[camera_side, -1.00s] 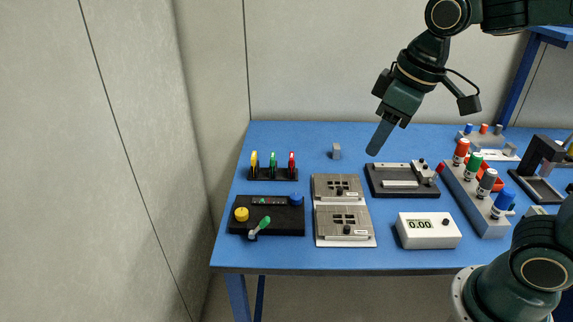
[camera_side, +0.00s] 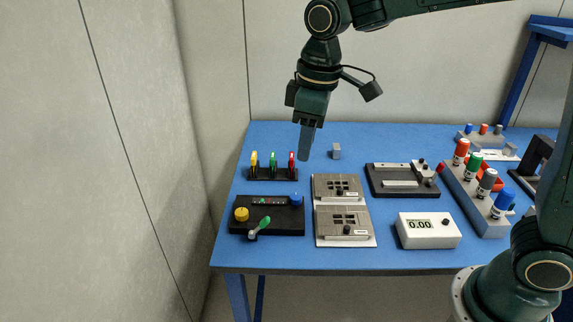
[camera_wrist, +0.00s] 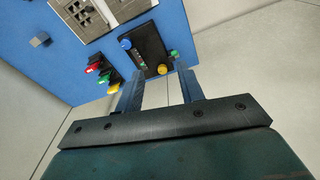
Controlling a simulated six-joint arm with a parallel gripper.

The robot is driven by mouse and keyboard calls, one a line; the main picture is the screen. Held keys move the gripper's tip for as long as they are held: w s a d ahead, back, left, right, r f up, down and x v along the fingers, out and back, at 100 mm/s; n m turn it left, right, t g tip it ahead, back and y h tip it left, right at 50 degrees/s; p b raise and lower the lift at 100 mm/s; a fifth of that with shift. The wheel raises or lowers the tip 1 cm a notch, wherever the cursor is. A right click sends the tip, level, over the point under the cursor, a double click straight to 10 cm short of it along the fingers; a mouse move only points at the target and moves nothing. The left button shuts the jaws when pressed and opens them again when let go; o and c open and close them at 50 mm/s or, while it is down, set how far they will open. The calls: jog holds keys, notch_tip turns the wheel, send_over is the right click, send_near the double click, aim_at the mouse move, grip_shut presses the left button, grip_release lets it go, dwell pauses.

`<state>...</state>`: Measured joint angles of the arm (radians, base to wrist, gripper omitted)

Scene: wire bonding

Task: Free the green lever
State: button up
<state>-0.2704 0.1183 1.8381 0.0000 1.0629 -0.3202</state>
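The green lever (camera_side: 261,226) tilts up to the right from a pale pivot at the front of a black box (camera_side: 290,222). The box also carries a yellow knob (camera_side: 241,214) and a blue knob (camera_side: 296,199). In the wrist view the green lever (camera_wrist: 174,54) shows at the box's edge. My gripper (camera_side: 305,157) points down, high above the back of the table, away from the lever. In the wrist view its two fingers (camera_wrist: 162,88) are wide apart with nothing between them.
A rack (camera_side: 272,174) with yellow, green and red upright pieces stands behind the box. Metal fixture plates (camera_side: 343,222) lie to its right. A small grey block (camera_side: 337,151) sits at the back. A white meter (camera_side: 428,231) stands further right. The table's left edge is close.

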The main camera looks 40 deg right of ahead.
jog(key=n+g, duration=0.1)
jog(key=n, duration=0.1)
send_over(265, 218)
notch_tip(265, 218, down, 5)
jog(key=shift+s, duration=0.1)
jog(key=shift+f, duration=0.1)
jog(key=shift+f, duration=6.8)
grip_shut()
